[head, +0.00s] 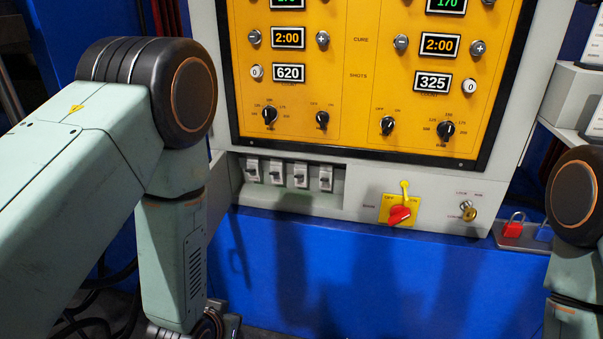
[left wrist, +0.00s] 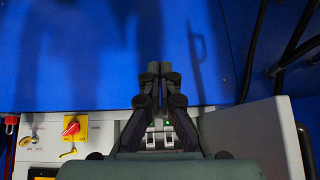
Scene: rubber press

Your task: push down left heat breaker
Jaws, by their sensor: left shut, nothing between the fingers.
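A row of small white breakers with dark levers sits in a recess under the orange control panel in the head view; the leftmost breaker (head: 252,170) is at the left end and the rightmost breaker (head: 326,178) at the right end. Any labels are too small to read. My left gripper (left wrist: 158,68) is shut and empty in the left wrist view, its fingertips against the blue background. Some white breakers (left wrist: 158,138) show between its finger linkages; the rest are hidden behind the gripper. The left gripper is out of the head view, and the right gripper is in neither view.
A red rotary switch (head: 399,215) on a yellow plate and a key switch (head: 468,211) sit right of the breakers. The orange panel (head: 357,110) has knobs and displays. A red padlock (head: 513,226) lies on a shelf at right. Blue machine front (head: 300,270) is below.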

